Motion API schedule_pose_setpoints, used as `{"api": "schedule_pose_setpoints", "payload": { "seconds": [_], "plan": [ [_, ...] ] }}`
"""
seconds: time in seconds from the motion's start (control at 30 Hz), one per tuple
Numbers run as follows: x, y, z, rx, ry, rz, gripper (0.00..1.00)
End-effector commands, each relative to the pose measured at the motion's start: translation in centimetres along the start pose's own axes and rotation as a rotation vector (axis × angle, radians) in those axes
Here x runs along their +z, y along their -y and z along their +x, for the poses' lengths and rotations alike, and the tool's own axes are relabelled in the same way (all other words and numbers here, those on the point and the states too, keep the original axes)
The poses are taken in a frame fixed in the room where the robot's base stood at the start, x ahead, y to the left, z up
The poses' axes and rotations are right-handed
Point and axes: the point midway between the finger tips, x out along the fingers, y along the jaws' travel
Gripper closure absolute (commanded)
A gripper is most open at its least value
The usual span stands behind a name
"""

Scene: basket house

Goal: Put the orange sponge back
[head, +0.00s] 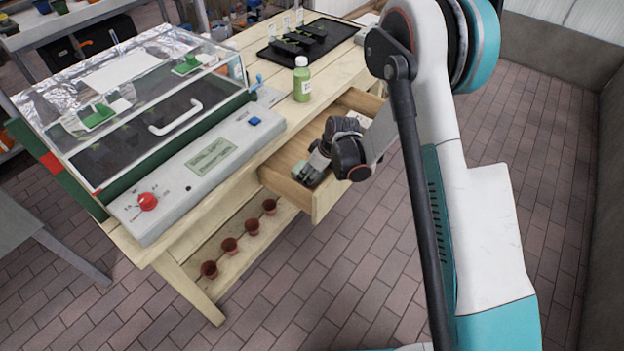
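I cannot make out an orange sponge anywhere in the head view. My gripper (305,174) is reaching down into an open wooden drawer (287,187) under the workbench, near the drawer's left end. Its fingers are small and partly hidden by the wrist, so I cannot tell whether they are open or shut, or whether they hold anything. Much of the drawer's inside is hidden behind my gripper and arm. A small pale item (359,118) shows at the drawer's far end.
The wooden workbench (285,105) carries a clear-lidded box (150,110) with a red knob, a green bottle (302,80) near its edge, and a black tray (335,32). Several small terracotta pots (252,226) stand on the lower shelf. The brick floor at right is clear.

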Motion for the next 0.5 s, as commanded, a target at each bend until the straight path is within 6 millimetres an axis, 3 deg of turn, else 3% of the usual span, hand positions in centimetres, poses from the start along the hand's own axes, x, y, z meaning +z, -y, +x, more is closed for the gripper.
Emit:
{"api": "schedule_pose_setpoints", "payload": {
  "seconds": [0.17, 0.5],
  "plan": [
    [1.0, 0.0, 2.5, 0.000, 0.000, 0.000, 0.73],
    [1.1, 0.0, 2.6, 0.000, 0.000, 0.000, 0.73]
  ]
}}
